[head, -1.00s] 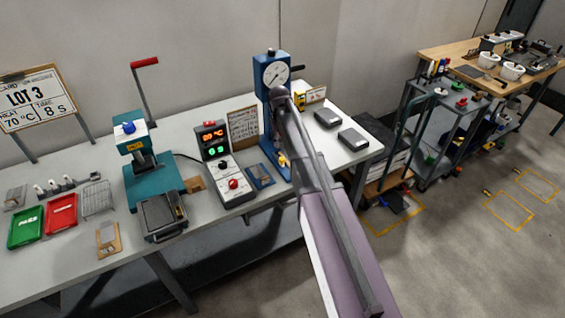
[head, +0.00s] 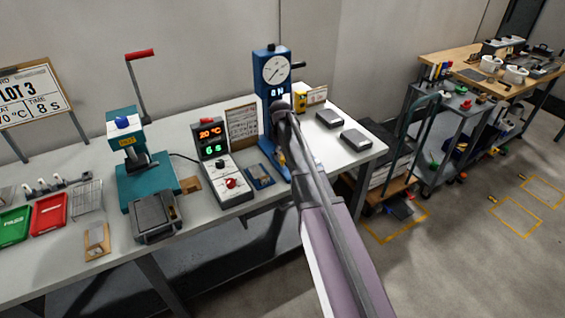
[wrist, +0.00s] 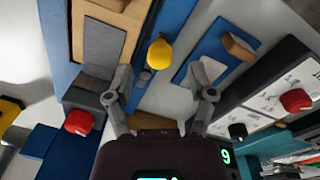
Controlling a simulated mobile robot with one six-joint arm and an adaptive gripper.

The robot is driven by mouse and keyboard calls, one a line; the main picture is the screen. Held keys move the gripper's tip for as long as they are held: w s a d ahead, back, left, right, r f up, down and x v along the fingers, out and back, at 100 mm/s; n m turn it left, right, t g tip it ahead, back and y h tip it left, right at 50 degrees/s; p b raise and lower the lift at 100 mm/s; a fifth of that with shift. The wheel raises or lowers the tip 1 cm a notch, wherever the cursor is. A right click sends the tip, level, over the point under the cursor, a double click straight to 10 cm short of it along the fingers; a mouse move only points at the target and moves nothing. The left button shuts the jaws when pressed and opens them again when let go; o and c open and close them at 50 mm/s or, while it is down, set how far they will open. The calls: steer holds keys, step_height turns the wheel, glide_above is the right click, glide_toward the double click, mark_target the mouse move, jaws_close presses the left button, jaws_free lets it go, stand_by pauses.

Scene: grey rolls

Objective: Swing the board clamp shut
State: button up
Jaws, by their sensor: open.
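A yellow knob (wrist: 160,53) on a short grey stem, apparently the board clamp's handle, shows between my fingers in the wrist view. It stands beside a blue base (wrist: 57,40) carrying a tan piece and a grey block. My gripper (wrist: 161,82) is open, with one finger on each side below the knob; I cannot tell whether it touches anything. In the head view the blue gauge press (head: 264,110) stands on the bench, a yellow part at its foot. My arm hides my gripper and much of the clamp there.
A blue mat (wrist: 208,38) with a grey piece and a tan block lies right of the knob. A controller box (head: 229,183) with red and black knobs stands left of the press. Grey blocks (head: 356,138) lie to the right on the bench (head: 105,262).

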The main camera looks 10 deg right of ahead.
steer(key=shift+f+b, duration=1)
steer(key=shift+f, duration=0.3)
steer(key=shift+c, duration=0.2)
jaws_close()
